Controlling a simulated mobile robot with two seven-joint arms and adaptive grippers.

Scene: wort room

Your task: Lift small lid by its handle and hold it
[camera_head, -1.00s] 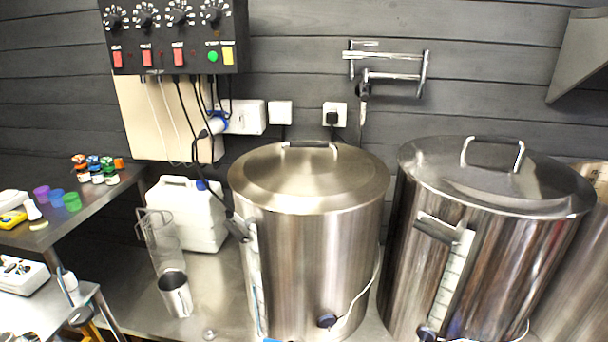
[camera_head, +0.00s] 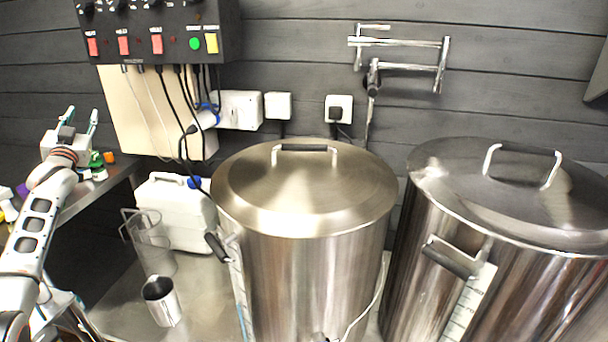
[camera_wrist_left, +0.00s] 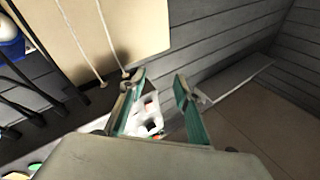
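A round steel lid (camera_head: 300,190) covers the left pot and looks the smaller of two lids. Its handle (camera_head: 304,148), a bar with a dark grip, stands at the lid's far side. A wider lid (camera_head: 465,195) with a similar handle (camera_head: 524,151) covers the right pot. My left gripper (camera_head: 82,115) is raised at the far left of the head view, well apart from both lids. It is open and empty, and its spread teal fingers also show in the left wrist view (camera_wrist_left: 160,78). Neither lid shows in that view. My right gripper is not in view.
A white jerrycan (camera_head: 178,215), a clear jug (camera_head: 150,245) and a steel cup (camera_head: 162,302) stand left of the left pot (camera_head: 310,285). A control box (camera_head: 155,30) with cables hangs above. A wall bracket (camera_head: 400,60) is behind the pots.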

